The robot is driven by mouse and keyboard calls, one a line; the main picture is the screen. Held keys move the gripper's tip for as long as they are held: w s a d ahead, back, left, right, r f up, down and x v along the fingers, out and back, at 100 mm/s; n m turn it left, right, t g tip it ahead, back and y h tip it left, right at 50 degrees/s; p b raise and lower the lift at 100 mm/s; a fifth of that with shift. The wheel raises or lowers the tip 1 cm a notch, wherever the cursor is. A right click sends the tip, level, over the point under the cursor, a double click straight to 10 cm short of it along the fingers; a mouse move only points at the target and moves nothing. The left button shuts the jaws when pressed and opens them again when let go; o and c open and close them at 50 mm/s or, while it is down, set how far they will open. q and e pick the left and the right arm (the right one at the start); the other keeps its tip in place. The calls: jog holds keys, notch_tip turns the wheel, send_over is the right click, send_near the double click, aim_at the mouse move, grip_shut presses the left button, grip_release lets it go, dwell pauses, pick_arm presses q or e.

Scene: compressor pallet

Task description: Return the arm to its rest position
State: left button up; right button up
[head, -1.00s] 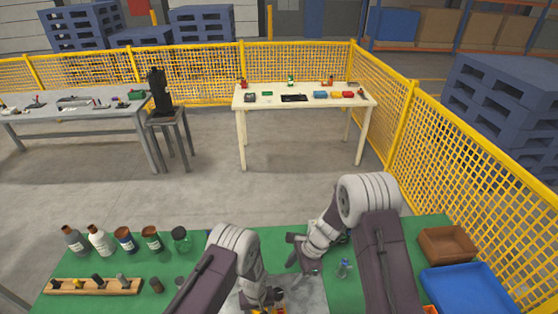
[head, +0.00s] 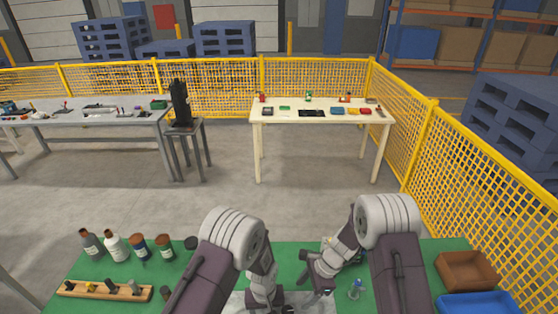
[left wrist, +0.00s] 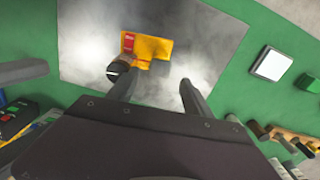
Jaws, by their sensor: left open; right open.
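My left gripper (left wrist: 158,88) is open in the left wrist view, with its two dark fingers apart over a grey metal plate (left wrist: 215,40). A yellow piece with a red patch (left wrist: 155,48) lies on the plate beyond the fingertips. A small dark-ended cylinder (left wrist: 122,65) shows by the left fingertip; I cannot tell whether they touch. In the head view my left arm reaches down to the bottom edge, where its gripper is partly hidden. My right gripper (head: 306,272) is open and empty above the green bench top (head: 215,270), right of the left one.
Several bottles (head: 115,246) and a wooden rack (head: 104,290) stand on the bench's left. A small clear bottle (head: 356,289) is near my right arm. A brown bin (head: 467,271) and a blue tray (head: 478,303) lie at right. Yellow fencing (head: 485,160) runs beyond.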

pick_arm(q)
jog(key=shift+w+a+f+b, duration=0.25)
jog(key=shift+w+f+b, duration=0.2)
jog(key=shift+b, duration=0.15)
jog(key=w+a+r+n+t+b, duration=0.2)
jog(key=w+a+r+b, duration=0.15)
jog(key=w+b, duration=0.2)
jog(key=a+r+t+b, duration=0.1)
jog(key=a+r+b, duration=0.3)
jog(key=a+r, duration=0.1)
jog(key=s+a+m+g+b, duration=0.1)
jog(key=s+a, duration=0.1)
jog(key=s, duration=0.6)
jog(key=s+a+m+b, duration=0.1)
jog(key=s+a+m, duration=0.1)
jog(key=s, duration=0.5)
jog(key=shift+s+a+r+g, duration=0.25)
jog(key=shift+s+a+g, duration=0.05)
jog(key=shift+s+g, duration=0.1)
pick_arm(e)
jog(key=s+d+r+n+t+h, duration=0.1)
jog(key=s+d+n+h, duration=0.3)
jog(key=s+d+n, duration=0.6)
jog(key=shift+s+r+n+t, duration=0.35)
jog(key=shift+s+n, duration=1.1)
jog(key=shift+n, duration=1.65)
